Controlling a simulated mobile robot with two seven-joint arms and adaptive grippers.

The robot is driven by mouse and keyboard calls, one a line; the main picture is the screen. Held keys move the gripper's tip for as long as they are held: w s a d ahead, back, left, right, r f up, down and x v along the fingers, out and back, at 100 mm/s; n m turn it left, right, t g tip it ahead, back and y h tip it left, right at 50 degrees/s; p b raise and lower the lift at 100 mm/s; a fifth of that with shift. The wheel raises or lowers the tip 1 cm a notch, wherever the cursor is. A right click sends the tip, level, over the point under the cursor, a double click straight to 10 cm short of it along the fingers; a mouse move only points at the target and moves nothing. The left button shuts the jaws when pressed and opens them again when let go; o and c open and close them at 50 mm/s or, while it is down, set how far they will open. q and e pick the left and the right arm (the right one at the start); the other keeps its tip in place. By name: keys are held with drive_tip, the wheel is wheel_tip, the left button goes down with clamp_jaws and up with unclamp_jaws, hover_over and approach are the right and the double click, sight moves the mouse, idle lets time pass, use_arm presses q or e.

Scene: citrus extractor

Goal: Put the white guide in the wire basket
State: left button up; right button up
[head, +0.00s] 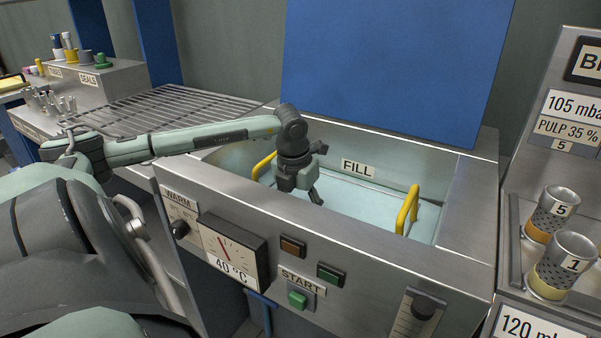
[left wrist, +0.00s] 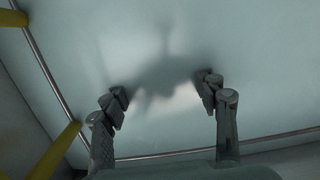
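My left gripper (head: 301,190) points down into the metal tub (head: 345,148), between two yellow handles (head: 408,209). In the left wrist view its fingers (left wrist: 163,90) are spread with nothing between them, above a pale, smooth surface carrying a blurred dark shadow. A thin metal rod frame (left wrist: 50,72) and yellow handles (left wrist: 52,155) show there, which look like parts of the wire basket; its mesh cannot be made out. I cannot pick out the white guide for certain. Small white pieces (head: 57,41) stand on the far left shelf, too small to identify. My right gripper is not in view.
The tub has raised metal walls and a front panel with a dial (head: 232,251) and green start button (head: 298,298). A wire rack (head: 160,105) lies left of it. A blue panel (head: 390,70) rises behind. Numbered perforated cups (head: 556,212) stand at the right.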

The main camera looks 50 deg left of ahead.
use_arm(q)
drive_tip(key=shift+r, duration=0.1)
drive_tip(key=r, duration=0.4)
drive_tip(key=shift+s, duration=0.25)
wheel_tip(320, 180, up, 8)
drive_tip(key=s, duration=0.1)
drive_tip(key=shift+d, duration=0.25)
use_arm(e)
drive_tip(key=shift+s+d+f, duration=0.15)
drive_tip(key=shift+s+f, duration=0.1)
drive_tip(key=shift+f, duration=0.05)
use_arm(q)
drive_tip(key=shift+s, duration=0.1)
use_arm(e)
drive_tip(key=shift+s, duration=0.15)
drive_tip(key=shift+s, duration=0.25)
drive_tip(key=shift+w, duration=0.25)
